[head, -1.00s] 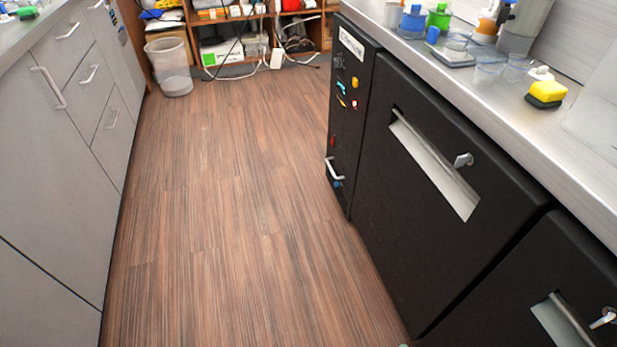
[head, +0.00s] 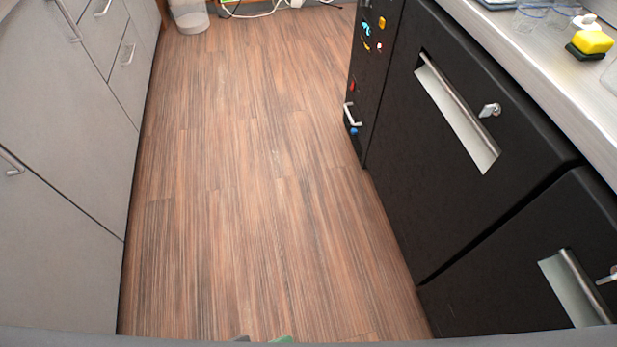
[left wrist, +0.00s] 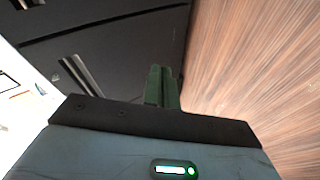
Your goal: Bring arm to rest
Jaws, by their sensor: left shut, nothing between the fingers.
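My left gripper (left wrist: 162,86) shows in the left wrist view as green fingers held together, with nothing between them. They are in front of the black cabinet (left wrist: 110,45), beside the wood floor (left wrist: 250,60). My right gripper is not in view.
Black cabinets (head: 450,130) with recessed handles line the right, under a metal counter (head: 530,60) holding a yellow sponge (head: 592,41). Grey cabinets (head: 70,170) line the left. A bin (head: 188,15) stands far back. The wood floor (head: 250,170) between is clear.

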